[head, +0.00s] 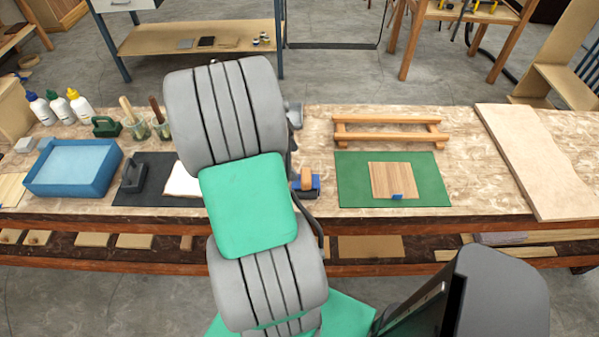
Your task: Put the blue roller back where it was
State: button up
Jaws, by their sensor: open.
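A small tool with a tan wooden handle, blue sides and a dark lower part, which looks like the blue roller (315,182), stands on the bench just right of my arm. Its left edge is close to my arm in the picture, and part of it may be hidden. My grey and green arm rises through the middle of the view and covers the bench there. My gripper cannot be made out; a small grey part shows past the arm's upper right edge, but no fingertips are visible. A dark roller-like tool (132,178) stands on a dark mat (150,160) at left.
A green mat (435,180) holds a wooden square (392,176) with a blue piece (397,196) at its front edge. Behind is a wooden rack (388,119); a pale board (530,155) lies at right.

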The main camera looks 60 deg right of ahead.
jog(key=w+a+r+n+t+h, duration=0.1)
jog(key=w+a+r+n+t, duration=0.45)
jog(key=w+a+n, duration=0.75)
jog(key=a+r+n+t+y, duration=0.1)
jog(key=a+r+n, duration=0.1)
jog(key=a+n, duration=0.6)
jog(key=a+r+n+t+y, duration=0.1)
jog(key=a+n, duration=0.8)
jog(key=a, duration=0.6)
jog(key=shift+s+r+n+y, duration=0.2)
jog(key=shift+r+n+y, duration=0.1)
jog(key=shift+r+y, duration=0.1)
jog(key=shift+d+t, duration=0.1)
jog(key=shift+t, duration=0.15)
